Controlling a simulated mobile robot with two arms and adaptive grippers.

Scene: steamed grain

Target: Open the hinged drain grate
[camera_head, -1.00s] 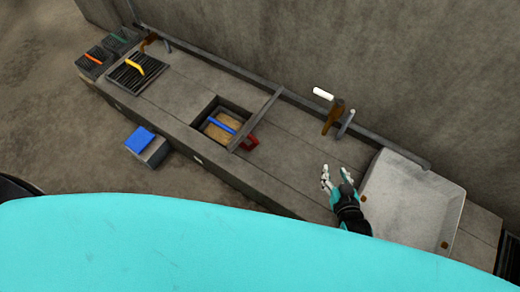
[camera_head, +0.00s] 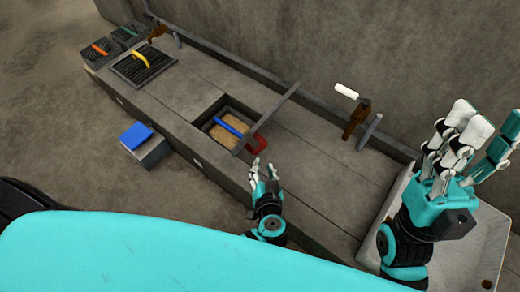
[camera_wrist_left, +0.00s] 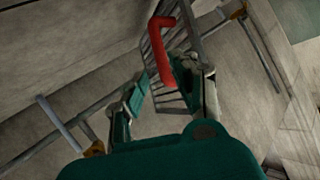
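A square pit (camera_head: 203,119) in the stone counter shows tan contents and a blue bar (camera_head: 228,126). A dark grate (camera_head: 268,118) stands up along its right side, seen nearly edge-on, with a red handle (camera_head: 257,144) on its right face. In the left wrist view its bars (camera_wrist_left: 158,62) and the red handle (camera_wrist_left: 162,52) show. My left gripper (camera_head: 264,168) is open just below the handle; in the wrist view the handle's lower end is close by one finger, contact unclear. My right gripper (camera_head: 480,130) is open and empty at the right, above a pale basin.
A flat grate (camera_head: 125,72) with a yellow handle lies at the counter's far left, beside blocks with orange (camera_head: 100,50) and green handles. A blue-topped block (camera_head: 140,140) stands on the floor. A brown post (camera_head: 356,120) and the basin (camera_head: 492,270) are at right.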

